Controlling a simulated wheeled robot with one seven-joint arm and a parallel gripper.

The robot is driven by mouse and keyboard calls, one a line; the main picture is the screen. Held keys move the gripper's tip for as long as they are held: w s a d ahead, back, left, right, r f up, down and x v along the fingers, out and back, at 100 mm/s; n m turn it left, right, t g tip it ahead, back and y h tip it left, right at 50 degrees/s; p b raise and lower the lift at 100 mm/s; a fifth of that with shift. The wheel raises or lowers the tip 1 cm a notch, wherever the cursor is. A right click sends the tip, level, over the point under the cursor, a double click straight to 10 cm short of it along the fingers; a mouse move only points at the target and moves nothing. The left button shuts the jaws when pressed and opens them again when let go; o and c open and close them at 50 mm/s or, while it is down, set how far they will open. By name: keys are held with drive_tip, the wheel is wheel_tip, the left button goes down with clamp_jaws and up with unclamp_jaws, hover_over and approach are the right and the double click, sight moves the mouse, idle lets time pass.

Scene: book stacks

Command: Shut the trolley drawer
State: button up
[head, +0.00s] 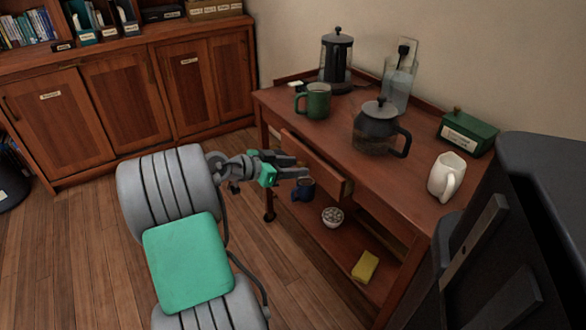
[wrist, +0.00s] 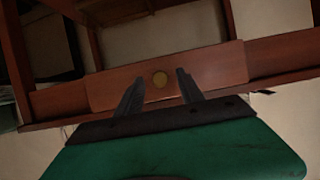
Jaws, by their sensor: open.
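The wooden trolley (head: 410,180) stands at the right in the head view. Its drawer (head: 318,160) sticks partly out from under the top, on the side facing my arm. My gripper (head: 300,166) is open and empty just in front of the drawer front.
On the trolley top stand a green mug (head: 314,101), a glass teapot (head: 377,130), a coffee press (head: 337,62), a white mug (head: 447,178) and a green box (head: 468,134). The lower shelf holds a dark blue mug (head: 303,190), a bowl (head: 333,217) and a yellow sponge (head: 365,266).

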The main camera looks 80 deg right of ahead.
clamp_jaws()
idle(0.3)
idle(1.1)
